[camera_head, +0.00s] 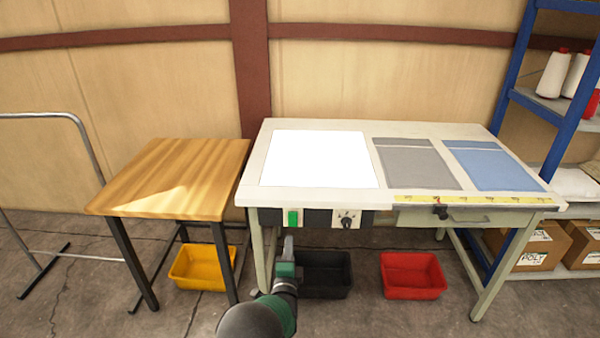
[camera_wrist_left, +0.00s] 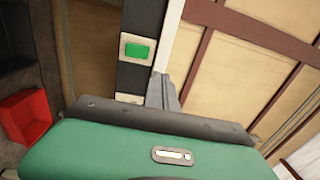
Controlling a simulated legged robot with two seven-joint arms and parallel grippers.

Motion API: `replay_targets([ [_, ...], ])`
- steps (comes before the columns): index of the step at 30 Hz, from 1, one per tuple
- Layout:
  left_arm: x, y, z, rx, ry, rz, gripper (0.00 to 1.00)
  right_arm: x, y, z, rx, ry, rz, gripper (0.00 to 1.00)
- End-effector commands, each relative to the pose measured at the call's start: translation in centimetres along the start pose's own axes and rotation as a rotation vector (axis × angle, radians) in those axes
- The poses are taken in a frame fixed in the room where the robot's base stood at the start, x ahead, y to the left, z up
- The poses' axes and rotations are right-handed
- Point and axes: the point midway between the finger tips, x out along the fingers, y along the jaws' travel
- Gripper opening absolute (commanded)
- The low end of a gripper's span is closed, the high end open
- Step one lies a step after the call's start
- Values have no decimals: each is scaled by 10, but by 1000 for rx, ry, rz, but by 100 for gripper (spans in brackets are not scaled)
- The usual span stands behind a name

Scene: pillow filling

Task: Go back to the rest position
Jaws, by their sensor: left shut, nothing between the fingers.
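My left gripper (camera_head: 288,243) is in front of the white worktable (camera_head: 270,148), by the control box at the table's front edge. My left arm rises from the bottom of the head view. In the left wrist view the gripper (camera_wrist_left: 162,90) points up close to the control box, with its narrow fingers together and nothing between them. The green button (camera_head: 293,217) is just above the fingertips in the head view; it also shows in the left wrist view (camera_wrist_left: 139,50). I cannot tell whether the fingers touch the box. My right gripper is not in view.
A bright white panel (camera_head: 320,160), grey cloth (camera_head: 416,164) and blue cloth (camera_head: 495,166) lie on the worktable. A wooden table (camera_head: 172,180) stands left. Yellow (camera_head: 200,268), black (camera_head: 327,275) and red (camera_head: 413,277) bins sit on the floor. A blue-framed shelf (camera_head: 510,70) stands right.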

Motion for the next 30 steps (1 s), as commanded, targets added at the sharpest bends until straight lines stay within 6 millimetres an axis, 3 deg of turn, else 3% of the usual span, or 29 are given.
replay_targets([
  [4,-8,-7,31,-224,-45,186,0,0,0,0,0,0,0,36],
  [7,-49,-9,63,-527,-148,437,0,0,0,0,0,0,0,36],
  [12,-179,-7,100,-965,-468,817,0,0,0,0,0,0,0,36],
  [15,-245,-7,111,-1095,-652,937,0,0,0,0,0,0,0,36],
  [23,-383,-13,133,-1261,-1078,1073,0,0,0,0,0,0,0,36],
  [24,-396,-25,135,-1272,-1125,1079,0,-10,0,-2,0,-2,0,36],
  [25,-391,-44,134,-1271,-1117,1079,0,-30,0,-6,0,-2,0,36],
  [30,-385,-99,133,-1268,-1113,1081,0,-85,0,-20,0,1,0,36],
])
